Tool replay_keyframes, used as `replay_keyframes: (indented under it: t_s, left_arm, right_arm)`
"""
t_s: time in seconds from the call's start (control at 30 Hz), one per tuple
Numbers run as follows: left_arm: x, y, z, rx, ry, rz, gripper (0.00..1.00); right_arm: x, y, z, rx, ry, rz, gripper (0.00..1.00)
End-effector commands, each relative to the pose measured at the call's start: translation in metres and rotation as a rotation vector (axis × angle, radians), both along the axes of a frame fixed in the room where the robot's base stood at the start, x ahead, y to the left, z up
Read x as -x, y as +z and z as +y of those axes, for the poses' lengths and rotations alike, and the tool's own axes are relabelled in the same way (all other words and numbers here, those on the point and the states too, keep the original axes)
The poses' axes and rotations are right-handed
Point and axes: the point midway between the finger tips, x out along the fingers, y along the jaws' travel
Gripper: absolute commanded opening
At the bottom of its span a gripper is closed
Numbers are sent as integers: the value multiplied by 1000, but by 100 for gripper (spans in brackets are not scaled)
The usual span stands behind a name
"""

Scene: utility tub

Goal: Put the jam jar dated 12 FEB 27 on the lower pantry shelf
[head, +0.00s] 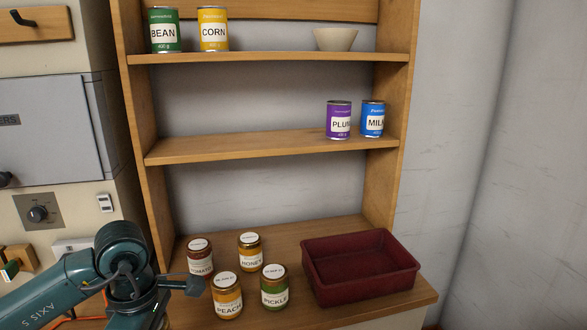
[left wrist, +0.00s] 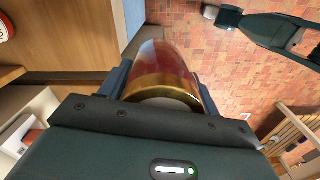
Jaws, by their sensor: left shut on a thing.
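My left gripper (left wrist: 163,82) is shut on a jar (left wrist: 163,66) with red-amber contents and a gold rim, seen in the left wrist view. Its label and date do not show there. In the head view my left arm comes in at the lower left, and the held jar cannot be made out. On the counter stand a tomato jar (head: 200,262), a honey jar (head: 250,258), a peach jar (head: 227,304) and a pickle jar (head: 274,294). Their lids carry small print that I cannot read reliably. The lower pantry shelf (head: 235,148) is above them.
The lower shelf holds a plum can (head: 338,121) and a milk can (head: 373,120) at its right; its left and middle are clear. The upper shelf (head: 270,57) holds a bean can (head: 164,30), a corn can (head: 213,30) and a bowl (head: 336,39). A dark red tub (head: 345,292) sits on the counter's right.

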Motion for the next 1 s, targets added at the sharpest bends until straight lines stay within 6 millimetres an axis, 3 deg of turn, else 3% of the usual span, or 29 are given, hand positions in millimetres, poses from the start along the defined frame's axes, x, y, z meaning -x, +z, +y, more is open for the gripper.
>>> replay_keyframes:
  t_s: [0.4,0.6,0.8,1.0]
  left_arm:
    - [11,-3,-18,-7,-972,2,26]
    - [16,-4,-24,-8,-1351,5,26]
    - [19,-6,-27,-8,-1552,7,26]
    - [19,-6,-27,-10,-1593,7,26]
  right_arm:
    - [3,-2,-2,3,-6,15,36]
    - [1,0,-2,4,-8,10,36]
    - [-2,2,-2,4,-9,4,36]
    - [-3,3,-3,3,-9,2,36]
